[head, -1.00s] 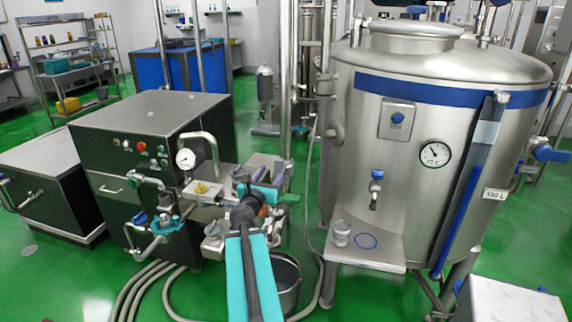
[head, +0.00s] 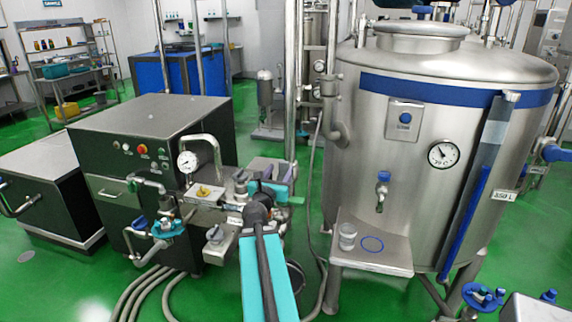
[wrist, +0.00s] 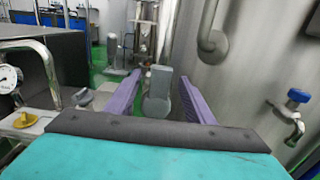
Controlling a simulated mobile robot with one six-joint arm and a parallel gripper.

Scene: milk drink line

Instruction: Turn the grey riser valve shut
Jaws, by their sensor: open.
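My gripper (wrist: 151,98) is open, with its two purple fingers spread in the wrist view. Between and beyond them stands a grey paddle-shaped handle (wrist: 159,82) on a grey base, which looks like the riser valve. A clear gap shows on both sides, and nothing is held. In the head view my gripper (head: 275,178) is over the pipework between the dark machine and the steel tank, and my arm hides much of this spot. Another grey handle (head: 240,181) shows just left of the fingers, and a lower grey handle (head: 214,235) sits further left.
The steel tank (head: 392,115) stands close on the right, with a blue-handled tap (head: 383,177) and a shelf holding a cup (head: 347,236). A pressure gauge (head: 188,161), bent pipe and yellow knob (head: 203,191) are on the left. Hoses lie on the green floor.

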